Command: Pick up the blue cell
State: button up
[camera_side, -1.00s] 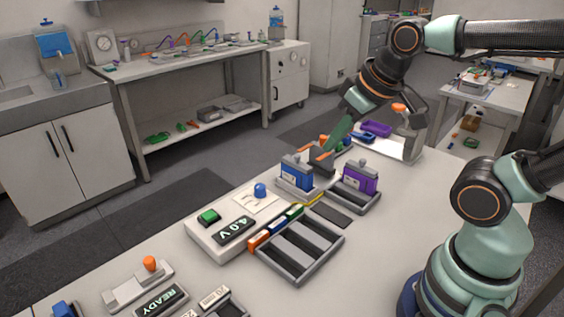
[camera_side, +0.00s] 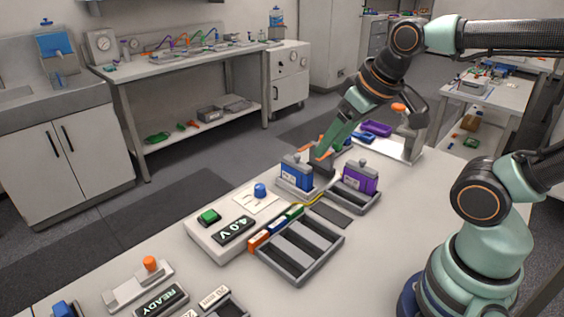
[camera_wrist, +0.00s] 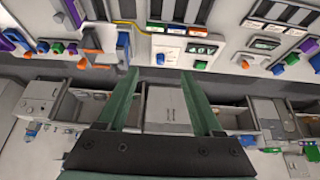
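The blue cell (camera_side: 297,174) stands upright in a light grey holder on the bench, with a white label facing the side camera. In the wrist view a blue block (camera_wrist: 123,44), likely this cell, lies beyond and left of the fingertips. My gripper (camera_side: 319,156) is low, just behind and right of the blue cell in the side view. Its tips are partly hidden there. In the wrist view my gripper (camera_wrist: 160,73) has its two green fingers wide apart with nothing between them.
A purple cell (camera_side: 360,178) stands in a grey tray close to the right. The tester with the 4.0 V display (camera_side: 234,230) and a slotted rack (camera_side: 300,270) lie in front. A stand with an orange knob (camera_side: 398,107) is behind.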

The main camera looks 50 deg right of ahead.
jog(key=g, duration=0.6)
send_over(295, 156)
notch_tip(295, 156, down, 9)
jog(key=shift+r, duration=0.1)
notch_tip(295, 156, down, 6)
jog(key=shift+f, duration=0.25)
jog(key=shift+s+d+f, duration=0.1)
jog(key=shift+d+f, duration=0.1)
jog(key=shift+f, duration=1.15)
jog(key=shift+d+f, duration=0.15)
jog(key=shift+f, duration=1.2)
jog(key=shift+c, duration=0.3)
